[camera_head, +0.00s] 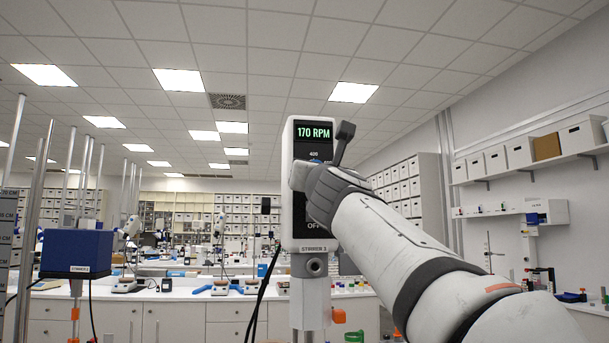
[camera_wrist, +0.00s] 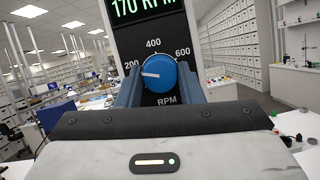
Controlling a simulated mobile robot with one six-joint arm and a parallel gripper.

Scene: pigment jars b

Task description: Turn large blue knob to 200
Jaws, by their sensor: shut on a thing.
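The large blue knob (camera_wrist: 158,75) sits on the black face of the stirrer unit in the wrist view. Its white pointer line points left, just below the 200 mark. The display (camera_wrist: 143,7) reads 170 RPM, and it also shows in the head view (camera_head: 314,133). My gripper (camera_wrist: 160,82) is shut on the knob, one finger on each side of it. In the head view my arm covers most of the knob; only a sliver of blue shows. The stirrer unit (camera_head: 297,235) stands upright on its post.
A blue-topped stirrer (camera_head: 76,252) and metal rods stand at the left. White benches with lab gear lie behind. A black cable (camera_head: 264,290) hangs beside the unit. Shelves with boxes (camera_head: 530,148) line the right wall.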

